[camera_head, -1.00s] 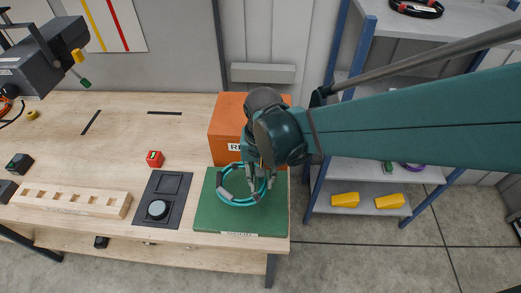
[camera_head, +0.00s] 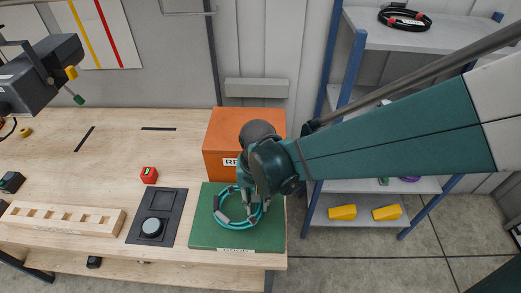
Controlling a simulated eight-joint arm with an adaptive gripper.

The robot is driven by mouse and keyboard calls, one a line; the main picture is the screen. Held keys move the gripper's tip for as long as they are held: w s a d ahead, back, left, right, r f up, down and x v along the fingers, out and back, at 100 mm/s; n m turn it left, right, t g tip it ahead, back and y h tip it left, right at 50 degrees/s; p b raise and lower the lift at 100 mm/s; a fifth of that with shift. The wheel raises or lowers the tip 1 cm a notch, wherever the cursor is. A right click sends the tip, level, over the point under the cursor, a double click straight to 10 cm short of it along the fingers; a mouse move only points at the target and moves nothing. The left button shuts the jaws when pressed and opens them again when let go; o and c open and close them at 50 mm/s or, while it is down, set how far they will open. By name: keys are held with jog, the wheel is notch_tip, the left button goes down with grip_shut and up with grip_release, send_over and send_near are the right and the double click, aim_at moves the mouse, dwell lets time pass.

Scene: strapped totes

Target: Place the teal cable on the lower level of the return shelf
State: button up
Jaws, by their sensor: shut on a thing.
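The teal cable (camera_head: 238,226) is a coil with grey bands over the green mat at the right end of the workbench. My gripper (camera_head: 253,204) is shut on the right side of the coil. I cannot tell whether the coil still touches the mat. The return shelf (camera_head: 358,130) with blue posts stands to the right of the bench. Its lower level (camera_head: 365,212) holds two yellow blocks (camera_head: 342,212) (camera_head: 386,213). My arm hides part of the shelf's middle.
The green mat (camera_head: 205,240) lies in front of an orange box (camera_head: 222,135). A black cable coil (camera_head: 405,19) lies on the shelf top.

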jog(key=shift+f, duration=1.6)
jog(key=shift+f+b, duration=0.1)
jog(key=shift+b, duration=0.25)
jog(key=o, duration=1.1)
jog(key=shift+r, duration=0.2)
jog(key=shift+r+p, duration=0.9)
jog(key=shift+r, duration=5.05)
jog(key=shift+d, duration=0.1)
